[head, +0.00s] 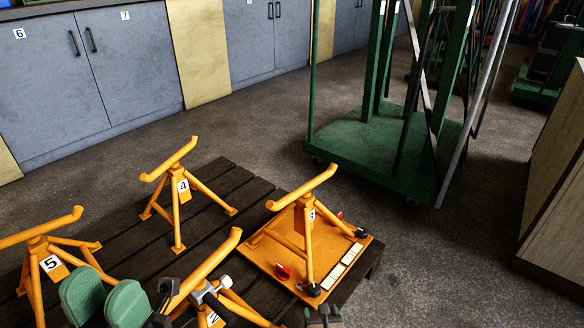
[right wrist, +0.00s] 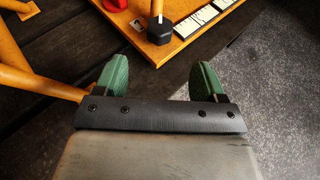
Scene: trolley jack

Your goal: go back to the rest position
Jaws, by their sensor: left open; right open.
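My left gripper (head: 104,298), with green pads, is at the bottom left of the head view. It is open with nothing seen between the pads, in front of the stands marked 5 and 2. My right gripper (right wrist: 160,76) shows in the right wrist view, open and empty. Its green fingers are apart, over the dark slats and short of the orange board (right wrist: 138,42).
Stand 3 is on the orange board. A green trolley (head: 375,150), grey cabinets (head: 130,60) and a wooden box (head: 560,200) surround open floor.

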